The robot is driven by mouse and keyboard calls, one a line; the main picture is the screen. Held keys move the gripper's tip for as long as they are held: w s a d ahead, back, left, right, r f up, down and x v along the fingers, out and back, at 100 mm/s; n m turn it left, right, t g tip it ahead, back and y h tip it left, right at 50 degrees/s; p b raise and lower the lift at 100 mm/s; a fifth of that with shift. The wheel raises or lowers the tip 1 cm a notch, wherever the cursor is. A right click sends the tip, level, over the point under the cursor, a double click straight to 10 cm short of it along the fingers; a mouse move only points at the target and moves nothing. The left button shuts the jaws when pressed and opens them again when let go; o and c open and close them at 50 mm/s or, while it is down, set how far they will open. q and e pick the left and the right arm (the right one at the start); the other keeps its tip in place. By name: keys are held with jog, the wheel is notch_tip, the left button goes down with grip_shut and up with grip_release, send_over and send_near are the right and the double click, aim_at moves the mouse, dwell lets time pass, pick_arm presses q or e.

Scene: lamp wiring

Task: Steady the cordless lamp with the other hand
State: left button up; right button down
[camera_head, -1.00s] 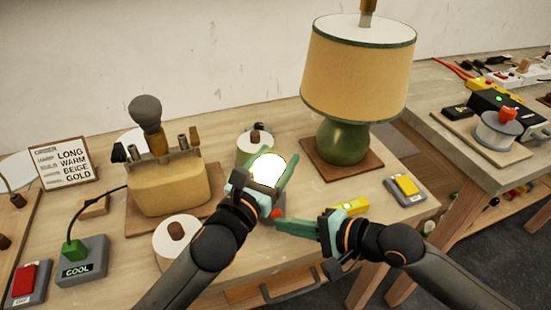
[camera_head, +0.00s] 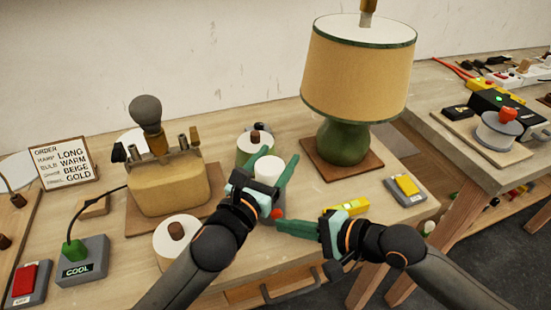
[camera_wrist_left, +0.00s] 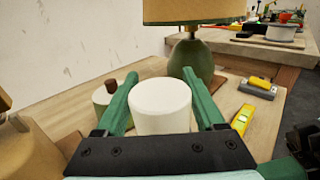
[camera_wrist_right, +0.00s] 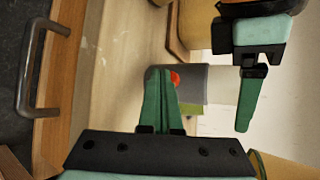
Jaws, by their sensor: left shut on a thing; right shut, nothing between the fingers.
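The cordless lamp, a small white cylinder (camera_head: 268,170) on a grey base with a red button (camera_head: 277,213), stands at the middle of the bench and is unlit. My left gripper (camera_head: 274,163) is shut on the white cylinder, one finger on each side, as the left wrist view shows around the white top (camera_wrist_left: 160,103). My right gripper (camera_head: 280,226) is shut and empty, its tips close to the base near the red button. In the right wrist view the closed fingers (camera_wrist_right: 157,90) overlap the grey base (camera_wrist_right: 193,84); I cannot tell whether they touch it.
A green table lamp (camera_head: 342,143) with a beige shade stands behind right. A beige bulb stand (camera_head: 168,187), an order card (camera_head: 64,163) and a COOL switch box (camera_head: 80,262) are at left. Spools (camera_head: 178,240) stand close by. A yellow level (camera_head: 347,207) lies near my right gripper.

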pick_arm(q)
jog(key=o, duration=1.5)
jog(key=shift+o, duration=0.2)
pick_arm(e)
jog(key=s, duration=0.2)
jog(key=s+d, duration=0.1)
jog(key=s, duration=0.2)
jog(key=shift+s+d, duration=0.35)
jog(key=shift+d, duration=0.05)
